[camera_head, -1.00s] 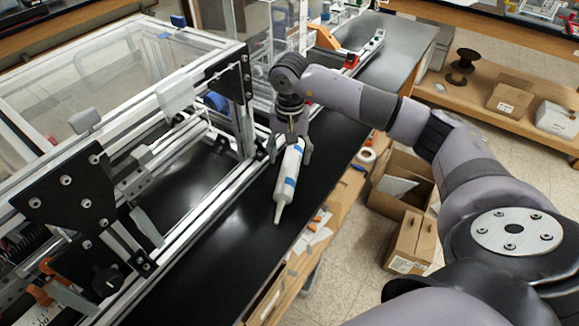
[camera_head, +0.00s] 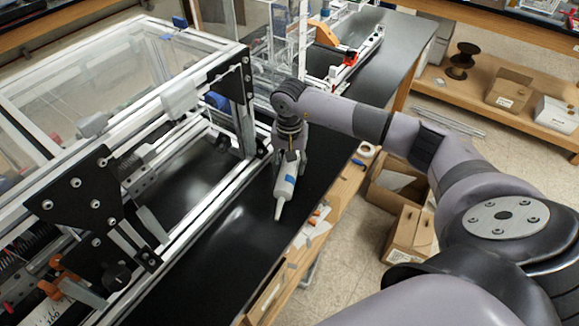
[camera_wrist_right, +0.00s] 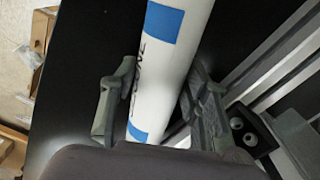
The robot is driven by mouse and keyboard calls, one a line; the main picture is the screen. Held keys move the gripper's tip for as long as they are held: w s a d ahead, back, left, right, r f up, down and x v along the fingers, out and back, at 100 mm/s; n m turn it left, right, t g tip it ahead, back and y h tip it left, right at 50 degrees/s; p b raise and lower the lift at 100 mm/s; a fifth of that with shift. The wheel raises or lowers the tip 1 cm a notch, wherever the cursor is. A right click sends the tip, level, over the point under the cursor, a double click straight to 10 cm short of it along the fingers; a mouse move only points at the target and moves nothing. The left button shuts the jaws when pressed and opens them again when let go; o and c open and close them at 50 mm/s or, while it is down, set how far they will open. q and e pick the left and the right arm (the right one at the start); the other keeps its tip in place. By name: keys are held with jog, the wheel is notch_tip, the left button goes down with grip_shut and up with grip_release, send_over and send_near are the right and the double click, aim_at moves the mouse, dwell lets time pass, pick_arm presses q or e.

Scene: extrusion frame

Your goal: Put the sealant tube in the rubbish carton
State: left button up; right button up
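The white sealant tube (camera_head: 285,187) with blue bands lies over the black bench top, its narrow nozzle pointing toward the front. My right gripper (camera_head: 289,160) is at the tube's rear end. In the right wrist view its fingers (camera_wrist_right: 160,95) press on both sides of the tube (camera_wrist_right: 165,65). I cannot tell whether the tube is clear of the bench. Two open cardboard cartons stand on the floor right of the bench: one holding pale material (camera_head: 374,193) and one nearer (camera_head: 402,243). Which is the rubbish carton is not clear. My left gripper is out of view.
An aluminium extrusion frame with clear panels (camera_head: 120,70) stands left of the tube. A tape roll (camera_head: 366,149) and small scraps (camera_head: 316,222) lie along the wooden shelf below the bench edge. A wooden shelf (camera_head: 470,90) with a spool and boxes is at the back right.

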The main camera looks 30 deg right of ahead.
grip_shut()
dwell(0.3)
jog(key=shift+r, duration=0.1)
